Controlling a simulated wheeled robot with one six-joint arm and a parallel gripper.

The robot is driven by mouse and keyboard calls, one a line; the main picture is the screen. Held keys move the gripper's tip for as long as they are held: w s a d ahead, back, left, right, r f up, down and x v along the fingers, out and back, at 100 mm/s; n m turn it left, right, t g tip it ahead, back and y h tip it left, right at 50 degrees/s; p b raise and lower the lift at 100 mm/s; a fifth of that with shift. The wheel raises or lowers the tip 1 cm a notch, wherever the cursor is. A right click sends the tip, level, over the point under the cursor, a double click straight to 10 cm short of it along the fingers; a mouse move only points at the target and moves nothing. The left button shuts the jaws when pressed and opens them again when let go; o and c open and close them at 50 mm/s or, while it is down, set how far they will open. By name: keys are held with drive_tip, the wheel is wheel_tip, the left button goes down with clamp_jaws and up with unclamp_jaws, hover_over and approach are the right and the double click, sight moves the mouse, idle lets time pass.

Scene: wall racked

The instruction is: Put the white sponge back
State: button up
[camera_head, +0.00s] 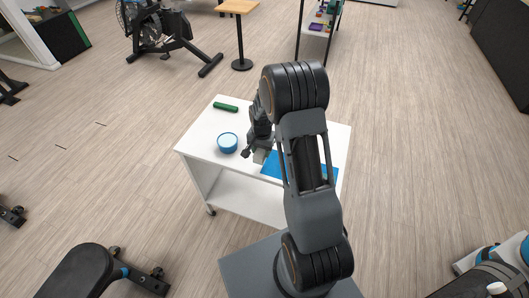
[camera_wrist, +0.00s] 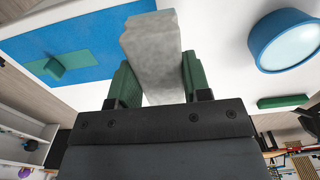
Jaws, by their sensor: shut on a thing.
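The white sponge (camera_wrist: 152,48), a greyish-white block, is between the two green fingers of my gripper (camera_wrist: 158,80) in the wrist view. My gripper is shut on it, and its far end sticks out past the fingertips. In the head view my gripper (camera_head: 257,152) is over the white table, between the blue bowl and the blue mat. A small pale part of the sponge (camera_head: 261,157) shows there; my arm hides much of the rest. I cannot tell whether the sponge touches the table.
The blue mat (camera_head: 285,163) lies on the white table (camera_head: 199,142), partly behind my arm. The round blue bowl (camera_head: 228,143) and a green bar (camera_head: 225,107) are on the table's left. Bare tabletop lies between them.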

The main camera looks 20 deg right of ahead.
drive_tip(key=w+f, duration=0.1)
drive_tip(key=d+f, duration=0.1)
drive_tip(key=f, duration=0.1)
drive_tip(key=w+d+f+p, duration=0.1)
drive_tip(key=shift+w+d+f, duration=0.25)
drive_tip(key=shift+w+f, duration=0.05)
drive_tip(key=shift+f, duration=0.1)
drive_tip(key=shift+f+p, duration=0.75)
drive_tip(key=shift+f, duration=0.9)
drive_tip(key=o, duration=0.8)
drive_tip(key=shift+o, duration=0.2)
